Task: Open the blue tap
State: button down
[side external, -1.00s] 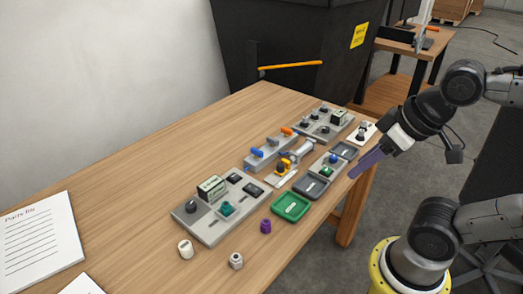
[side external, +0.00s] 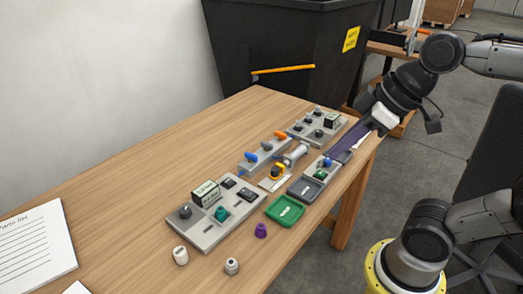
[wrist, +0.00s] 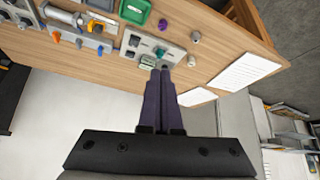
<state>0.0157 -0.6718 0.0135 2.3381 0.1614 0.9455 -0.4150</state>
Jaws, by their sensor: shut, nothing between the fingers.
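In the wrist view the blue tap (wrist: 100,50) and the orange tap (wrist: 57,37) show at upper left. My gripper (side external: 331,151), with purple fingers, is shut and empty. It is to the right of the block, above the right side of the table, apart from the taps. In the wrist view its fingertips (wrist: 166,70) are together.
A near panel (side external: 215,232) with a teal knob, a far panel (side external: 318,130) with knobs, a green tray (side external: 285,211) and a yellow valve (side external: 277,172) crowd around the block. Loose caps lie in front. The table's left part is mostly clear.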

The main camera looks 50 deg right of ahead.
jog(key=w+r+n+y, duration=0.2)
jog(key=w+r, duration=0.1)
jog(key=w, duration=1)
jog(key=w+d+f+g+y, duration=0.1)
jog(key=w+d+f, duration=0.2)
jog(key=w+d, duration=0.5)
jog(key=w+d+f+m+y, duration=0.1)
jog(key=w+d+f+m, duration=0.1)
jog(key=w+d+f, duration=0.6)
jog(key=m, duration=0.3)
send_near(251, 157)
jog(key=d, duration=0.1)
jog(key=d+r, duration=0.1)
jog(key=d, duration=0.1)
jog(key=s+d, duration=0.1)
jog(key=shift+s+d+r, duration=0.1)
jog(key=shift+d+r, duration=0.1)
jog(key=shift+d, duration=0.05)
jog(key=x, duration=1)
jog(key=shift+s+a, duration=0.15)
jog(key=shift+a, duration=0.05)
